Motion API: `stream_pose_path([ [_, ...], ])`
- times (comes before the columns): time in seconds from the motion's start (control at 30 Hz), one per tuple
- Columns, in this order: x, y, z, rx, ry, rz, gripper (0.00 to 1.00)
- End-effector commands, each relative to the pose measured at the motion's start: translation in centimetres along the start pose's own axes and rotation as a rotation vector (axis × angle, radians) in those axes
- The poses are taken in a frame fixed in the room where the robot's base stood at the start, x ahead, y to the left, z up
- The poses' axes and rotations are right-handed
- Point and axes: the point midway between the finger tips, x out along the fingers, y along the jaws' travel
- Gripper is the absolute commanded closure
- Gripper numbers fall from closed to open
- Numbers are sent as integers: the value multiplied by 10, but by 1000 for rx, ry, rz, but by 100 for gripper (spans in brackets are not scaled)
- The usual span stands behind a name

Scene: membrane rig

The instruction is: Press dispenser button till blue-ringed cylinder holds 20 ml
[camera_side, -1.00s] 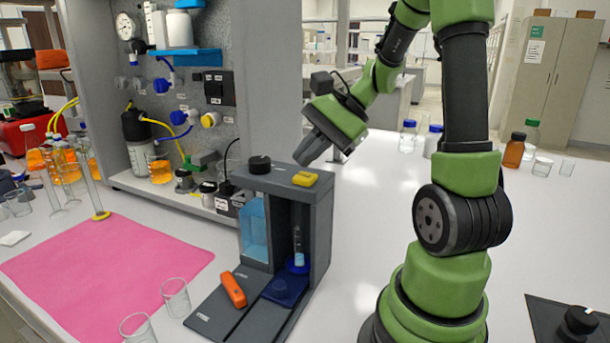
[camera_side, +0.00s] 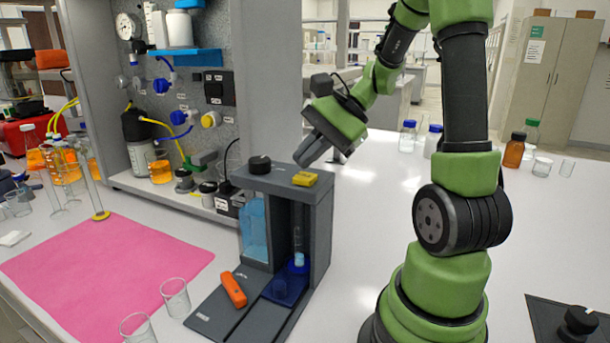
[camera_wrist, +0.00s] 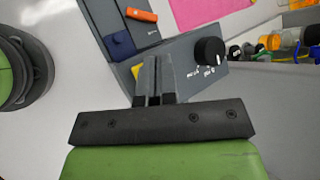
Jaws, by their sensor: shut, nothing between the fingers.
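The dispenser (camera_side: 322,215) is a dark grey stand with a yellow button (camera_side: 305,179) and a black knob (camera_side: 259,165) on top. A blue-tinted reservoir (camera_side: 255,228) stands in its left side. The blue-ringed cylinder (camera_side: 299,246) stands upright in the right bay, with pale blue liquid low in it; I cannot read its level. My gripper (camera_side: 303,162) is shut and empty, just above the yellow button with a small gap. In the wrist view my gripper (camera_wrist: 154,60) covers most of the button (camera_wrist: 136,71), and the knob (camera_wrist: 209,51) shows to the right.
An orange object (camera_side: 233,289) lies on the dispenser base. Two empty beakers (camera_side: 176,298) stand left of it, by the pink mat (camera_side: 105,265). A wall panel with tubing (camera_side: 190,100) rises behind.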

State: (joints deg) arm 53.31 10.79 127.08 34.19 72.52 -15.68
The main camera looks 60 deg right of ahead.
Motion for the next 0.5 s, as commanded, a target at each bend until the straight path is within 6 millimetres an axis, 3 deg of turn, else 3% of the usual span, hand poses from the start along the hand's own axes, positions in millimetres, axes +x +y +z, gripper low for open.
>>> stream_pose_path([
  [0.5, 4, 3, -3, 0, 0, 0, 100],
])
